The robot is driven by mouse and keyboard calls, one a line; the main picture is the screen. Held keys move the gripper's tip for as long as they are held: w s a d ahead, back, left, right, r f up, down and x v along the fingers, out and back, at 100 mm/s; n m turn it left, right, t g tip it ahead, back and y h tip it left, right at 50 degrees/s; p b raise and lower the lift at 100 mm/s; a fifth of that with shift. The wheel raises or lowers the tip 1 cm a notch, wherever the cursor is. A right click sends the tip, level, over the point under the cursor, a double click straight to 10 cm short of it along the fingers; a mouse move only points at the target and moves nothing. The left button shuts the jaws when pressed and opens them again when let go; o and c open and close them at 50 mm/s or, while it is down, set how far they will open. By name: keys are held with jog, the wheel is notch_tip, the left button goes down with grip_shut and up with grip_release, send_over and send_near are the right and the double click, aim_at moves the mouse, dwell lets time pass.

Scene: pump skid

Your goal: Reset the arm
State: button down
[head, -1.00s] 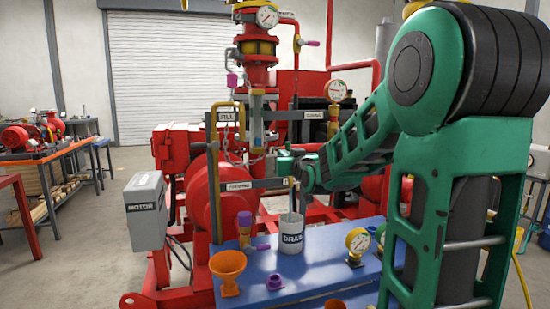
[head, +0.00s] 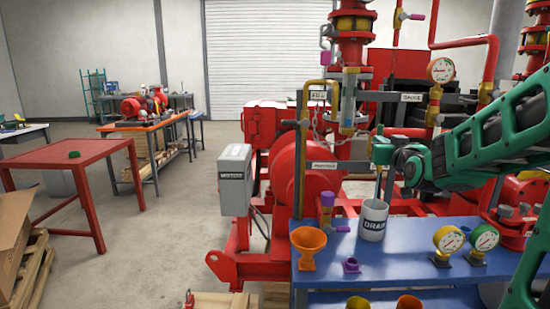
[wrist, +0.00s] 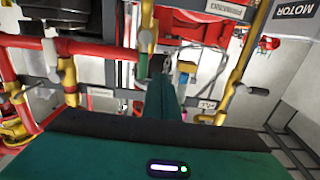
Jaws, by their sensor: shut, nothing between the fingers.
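My green arm (head: 495,145) reaches in from the right of the head view. My gripper (head: 376,140) is at its left end, beside the red pump skid and above the blue bench (head: 400,262). It looks shut and empty, and its fingertips are small and hard to make out. The wrist view shows my gripper (wrist: 165,66) pointing toward the skid's pipes. A grey cup marked DRAIN (head: 373,222) stands upright on the bench below the gripper, apart from it.
Behind the gripper are the red pipework, a yellow pipe (head: 303,160) and a hanging chain. Two gauges (head: 448,240) (head: 483,238), an orange funnel (head: 308,246) and a purple fitting (head: 351,265) are on the bench. A grey motor box (head: 236,180) stands left. Open floor lies between it and a red table (head: 70,165).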

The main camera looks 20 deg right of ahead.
jog(key=s+a+f+m+g+y, duration=0.1)
jog(key=s+a+f+g+y, duration=0.15)
jog(key=s+f+g, duration=1.1)
jog(key=s+a+f+g+y, duration=0.1)
jog(key=s+a+f, duration=0.1)
jog(key=s, duration=0.6)
jog(key=s+a+f+m+g, duration=0.1)
jog(key=s+f, duration=0.3)
jog(key=s, duration=0.4)
jog(key=s+a+f+m+g+y, duration=0.1)
jog(key=s+a+f+g, duration=0.1)
jog(key=s, duration=0.7)
jog(key=shift+a+f+y, duration=0.35)
jog(key=shift+a+f, duration=0.5)
jog(key=shift+a, duration=0.15)
jog(key=shift+w, duration=0.1)
jog(key=shift+w+f, duration=0.25)
jog(key=shift+w, duration=0.35)
